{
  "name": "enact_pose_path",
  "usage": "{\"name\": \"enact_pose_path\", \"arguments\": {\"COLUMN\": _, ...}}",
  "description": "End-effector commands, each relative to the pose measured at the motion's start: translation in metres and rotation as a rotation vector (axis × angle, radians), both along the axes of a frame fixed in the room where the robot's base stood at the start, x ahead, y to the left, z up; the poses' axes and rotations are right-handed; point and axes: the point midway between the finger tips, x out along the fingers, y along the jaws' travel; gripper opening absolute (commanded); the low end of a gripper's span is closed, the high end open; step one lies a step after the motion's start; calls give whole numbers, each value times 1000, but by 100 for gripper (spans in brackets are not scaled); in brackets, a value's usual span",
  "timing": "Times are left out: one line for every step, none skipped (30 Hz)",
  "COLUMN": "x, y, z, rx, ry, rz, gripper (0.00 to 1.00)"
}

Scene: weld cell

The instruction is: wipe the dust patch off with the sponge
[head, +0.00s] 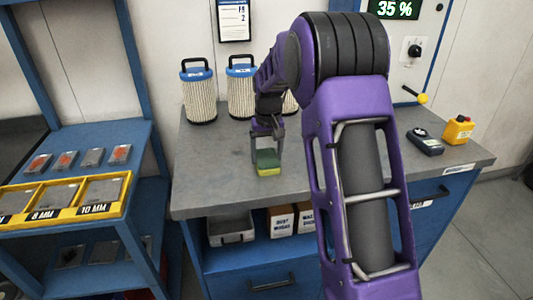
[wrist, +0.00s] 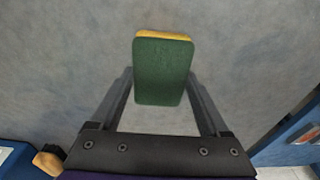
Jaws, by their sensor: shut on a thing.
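The sponge (head: 268,162) is a small block, green on one face and yellow on the other. My gripper (head: 266,146) points down over the grey worktop and is shut on the sponge. In the wrist view the sponge (wrist: 162,72) sits between the two fingers of my gripper (wrist: 160,95), green face toward the camera and a yellow edge at the far side. Whether the sponge touches the worktop is hard to tell. I cannot make out a distinct dust patch; the worktop shows mottled grey, and my arm hides part of it.
Filter cartridges (head: 198,92) with blue tops stand along the back of the worktop (head: 215,185). A dark handheld meter (head: 424,141) and a yellow device (head: 458,130) lie at the right. A blue rack with yellow bins (head: 60,196) stands left. The worktop's front left is clear.

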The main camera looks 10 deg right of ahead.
Motion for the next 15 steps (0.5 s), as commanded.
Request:
{"name": "enact_pose_path", "arguments": {"x": -1, "y": 0, "z": -1, "rx": 0, "ry": 3, "rz": 0, "gripper": 35}}
{"name": "enact_pose_path", "arguments": {"x": -1, "y": 0, "z": -1, "rx": 0, "ry": 3, "rz": 0, "gripper": 35}}
{"name": "enact_pose_path", "arguments": {"x": -2, "y": 0, "z": 3, "rx": 0, "ry": 2, "rz": 0, "gripper": 35}}
{"name": "enact_pose_path", "arguments": {"x": -2, "y": 0, "z": 6, "rx": 0, "ry": 3, "rz": 0, "gripper": 35}}
{"name": "enact_pose_path", "arguments": {"x": -2, "y": 0, "z": 11, "rx": 0, "ry": 1, "rz": 0, "gripper": 35}}
{"name": "enact_pose_path", "arguments": {"x": -2, "y": 0, "z": 23, "rx": 0, "ry": -2, "rz": 0, "gripper": 35}}
{"name": "enact_pose_path", "arguments": {"x": -3, "y": 0, "z": 27, "rx": 0, "ry": -1, "rz": 0, "gripper": 35}}
{"name": "enact_pose_path", "arguments": {"x": -3, "y": 0, "z": 28, "rx": 0, "ry": 1, "rz": 0, "gripper": 35}}
{"name": "enact_pose_path", "arguments": {"x": -3, "y": 0, "z": 31, "rx": 0, "ry": 1, "rz": 0, "gripper": 35}}
{"name": "enact_pose_path", "arguments": {"x": -4, "y": 0, "z": 34, "rx": 0, "ry": 1, "rz": 0, "gripper": 35}}
{"name": "enact_pose_path", "arguments": {"x": -4, "y": 0, "z": 37, "rx": 0, "ry": 1, "rz": 0, "gripper": 35}}
{"name": "enact_pose_path", "arguments": {"x": -4, "y": 0, "z": 40, "rx": 0, "ry": 1, "rz": 0, "gripper": 35}}
{"name": "enact_pose_path", "arguments": {"x": -5, "y": 0, "z": 43, "rx": 0, "ry": 0, "rz": 0, "gripper": 35}}
{"name": "enact_pose_path", "arguments": {"x": -5, "y": 0, "z": 46, "rx": 0, "ry": 0, "rz": 0, "gripper": 35}}
{"name": "enact_pose_path", "arguments": {"x": -5, "y": 0, "z": 50, "rx": 0, "ry": 0, "rz": 0, "gripper": 35}}
